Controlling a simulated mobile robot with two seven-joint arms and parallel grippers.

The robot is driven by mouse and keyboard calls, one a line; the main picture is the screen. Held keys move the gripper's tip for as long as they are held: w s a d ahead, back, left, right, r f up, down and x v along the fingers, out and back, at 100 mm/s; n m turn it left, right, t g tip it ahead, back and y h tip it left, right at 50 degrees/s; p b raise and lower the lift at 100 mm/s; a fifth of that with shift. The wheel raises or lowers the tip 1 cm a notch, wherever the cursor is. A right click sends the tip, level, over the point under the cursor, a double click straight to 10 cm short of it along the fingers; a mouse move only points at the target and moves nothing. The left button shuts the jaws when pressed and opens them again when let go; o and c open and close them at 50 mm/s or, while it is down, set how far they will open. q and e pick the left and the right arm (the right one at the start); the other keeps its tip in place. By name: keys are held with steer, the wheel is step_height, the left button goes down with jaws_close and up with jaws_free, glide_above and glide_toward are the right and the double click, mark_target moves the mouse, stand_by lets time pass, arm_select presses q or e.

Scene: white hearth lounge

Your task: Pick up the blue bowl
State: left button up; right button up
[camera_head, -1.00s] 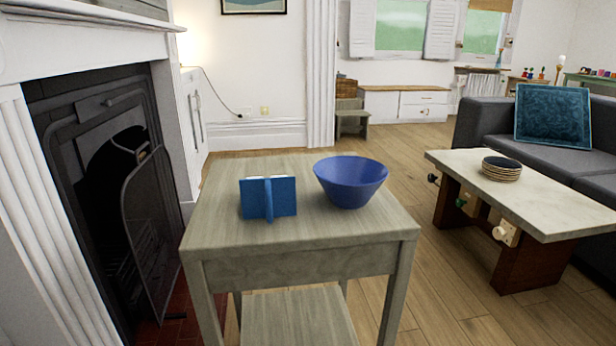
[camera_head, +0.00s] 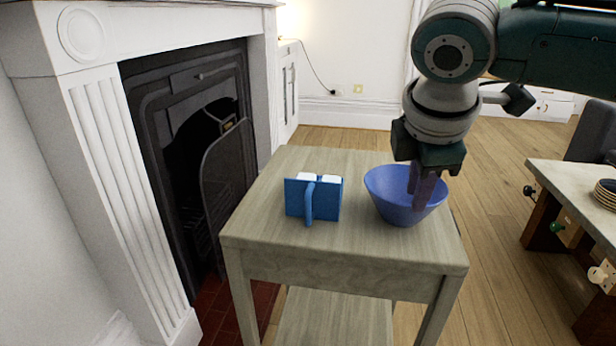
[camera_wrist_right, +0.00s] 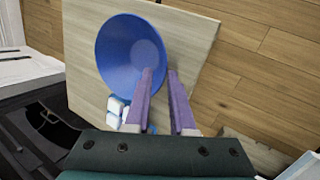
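The blue bowl (camera_head: 385,205) stands upright on the small wooden side table (camera_head: 270,225), right of a blue holder. My right gripper (camera_head: 421,200) comes down from above, its fingers overlapping the bowl's right side. In the right wrist view, the bowl (camera_wrist_right: 125,60) lies ahead of my right gripper (camera_wrist_right: 160,72). Its two purple fingers are apart. One finger overlaps the bowl's inside and the other is near or just outside the rim. I cannot tell whether either finger touches the bowl. My left gripper is out of view.
The blue holder (camera_head: 328,200) with white pieces stands close left of the bowl. A fireplace (camera_head: 190,130) with a mesh screen is left of the table. A low coffee table (camera_head: 585,200) with stacked plates (camera_head: 606,193) is at right. Wooden floor lies clear between the tables.

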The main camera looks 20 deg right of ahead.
mark_target(414, 216)
steer(key=b+x, duration=0.3)
steer(key=x, duration=0.3)
steer(key=shift+s+f, duration=0.15)
steer(key=shift+f, duration=0.05)
steer(key=shift+c, duration=0.2)
jaws_close()
steer(key=shift+d+f, duration=0.1)
stand_by(0.9)
